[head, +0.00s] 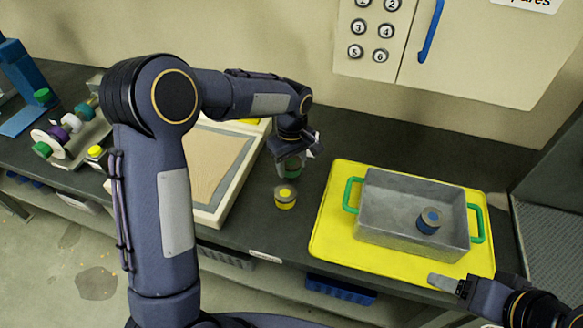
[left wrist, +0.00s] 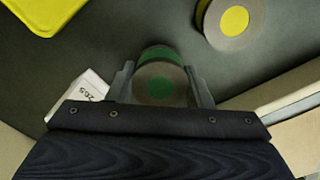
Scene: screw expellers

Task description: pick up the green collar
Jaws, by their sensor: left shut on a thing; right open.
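The green collar (head: 291,169), a short grey cylinder with a green band and green centre, is at my left gripper (head: 290,157) near the middle of the bench. In the left wrist view, the green collar (left wrist: 160,84) sits between the two fingers of my left gripper (left wrist: 160,88), which are shut on its sides. I cannot tell whether it touches the bench. The gripper hides part of it in the head view. My right gripper (head: 446,284) is at the lower right, open and empty, by the yellow mat's front edge.
A yellow-topped collar (head: 285,198) stands just in front of the green one. A grey metal tray (head: 385,235) with green handles holds a blue collar (head: 428,221) on a yellow mat (head: 328,232). A white-framed board (head: 207,218) lies left. A white tag (left wrist: 88,96) is beside the gripper.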

